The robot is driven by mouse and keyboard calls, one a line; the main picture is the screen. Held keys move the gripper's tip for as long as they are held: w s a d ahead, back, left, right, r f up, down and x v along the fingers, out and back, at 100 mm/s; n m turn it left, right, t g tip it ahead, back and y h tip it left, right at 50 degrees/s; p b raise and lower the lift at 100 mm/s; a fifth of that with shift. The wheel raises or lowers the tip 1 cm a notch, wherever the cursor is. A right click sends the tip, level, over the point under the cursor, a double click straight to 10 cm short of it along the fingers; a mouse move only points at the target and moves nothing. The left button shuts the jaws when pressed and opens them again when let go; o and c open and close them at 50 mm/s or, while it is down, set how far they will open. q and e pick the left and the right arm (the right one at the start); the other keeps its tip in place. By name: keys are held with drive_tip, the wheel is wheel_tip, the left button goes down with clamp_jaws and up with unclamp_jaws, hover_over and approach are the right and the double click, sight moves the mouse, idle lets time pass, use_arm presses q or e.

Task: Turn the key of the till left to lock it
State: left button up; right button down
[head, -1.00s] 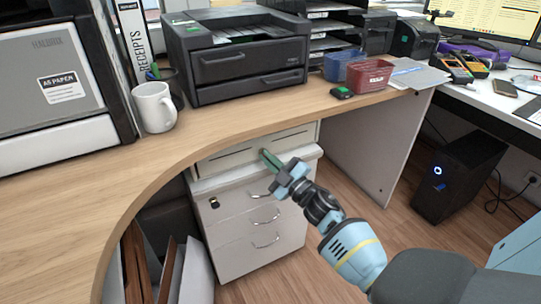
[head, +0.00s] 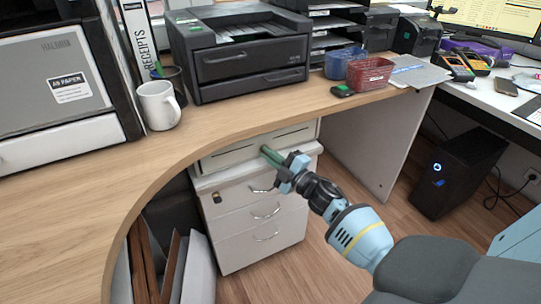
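The till (head: 235,157) is a cream, flat drawer unit under the wooden counter, on top of a white drawer cabinet. My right gripper (head: 266,151) has green fingers and reaches in from the lower right. Its fingertips are at the till's front face, right of the middle. The key and its lock are not visible; the fingers cover that spot. I cannot tell whether the fingers are closed on the key. My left gripper is not in view.
The counter edge (head: 215,133) curves just above the till. The white drawer cabinet (head: 240,235) has handles and a dark item at its lock (head: 216,198). A printer (head: 245,65) and a white mug (head: 158,106) stand on the counter.

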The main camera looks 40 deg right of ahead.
drive_tip(key=c, duration=1.6)
unclamp_jaws()
drive_tip(key=shift+c, duration=0.2)
drive_tip(key=p+v, duration=0.1)
drive_tip(key=v, duration=0.6)
drive_tip(key=shift+s, duration=0.4)
drive_tip(key=shift+f, duration=0.1)
